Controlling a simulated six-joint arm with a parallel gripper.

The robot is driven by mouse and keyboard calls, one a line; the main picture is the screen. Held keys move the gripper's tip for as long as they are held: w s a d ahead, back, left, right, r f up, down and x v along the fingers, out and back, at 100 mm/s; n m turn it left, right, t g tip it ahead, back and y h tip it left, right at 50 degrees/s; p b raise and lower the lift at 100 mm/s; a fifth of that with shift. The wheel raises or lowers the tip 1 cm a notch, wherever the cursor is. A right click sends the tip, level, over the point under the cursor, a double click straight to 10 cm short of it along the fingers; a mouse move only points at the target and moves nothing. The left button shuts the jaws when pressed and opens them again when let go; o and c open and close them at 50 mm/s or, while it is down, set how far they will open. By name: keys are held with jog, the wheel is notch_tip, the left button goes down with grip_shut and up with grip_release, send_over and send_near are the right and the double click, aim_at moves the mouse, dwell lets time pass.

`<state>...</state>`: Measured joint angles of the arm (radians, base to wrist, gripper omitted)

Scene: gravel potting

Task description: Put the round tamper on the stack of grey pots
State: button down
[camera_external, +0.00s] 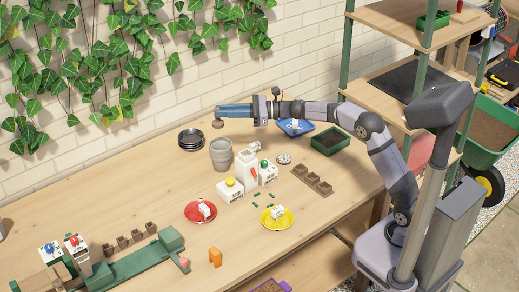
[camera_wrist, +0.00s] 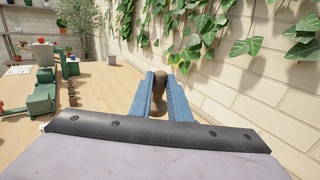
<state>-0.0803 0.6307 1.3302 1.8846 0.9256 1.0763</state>
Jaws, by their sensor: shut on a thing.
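My gripper (camera_external: 222,111), with its long blue fingers, is shut on the round tamper (camera_external: 218,123). The tamper's brown end shows below the fingertips in the external view. In the wrist view the brown tamper (camera_wrist: 157,104) sits between the two fingers of my gripper (camera_wrist: 160,82). The stack of grey pots (camera_external: 221,155) stands upright on the table, below the tamper and apart from it. The stack is not visible in the wrist view.
Dark round saucers (camera_external: 190,139) lie left of the pots. White boxes (camera_external: 246,166) with coloured knobs stand close on the right. Red (camera_external: 190,211) and yellow (camera_external: 267,223) plates lie in front. A brick wall (camera_external: 200,70) with hanging ivy (camera_external: 130,40) rises behind the table.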

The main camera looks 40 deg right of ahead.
jog(key=shift+f, duration=4)
jog(key=shift+f, duration=0.1)
jog(key=c, duration=1.7)
grip_release()
jog(key=shift+o, duration=0.2)
jog(key=b+v, duration=0.1)
jog(key=v, duration=1.1)
jog(key=shift+b, duration=0.4)
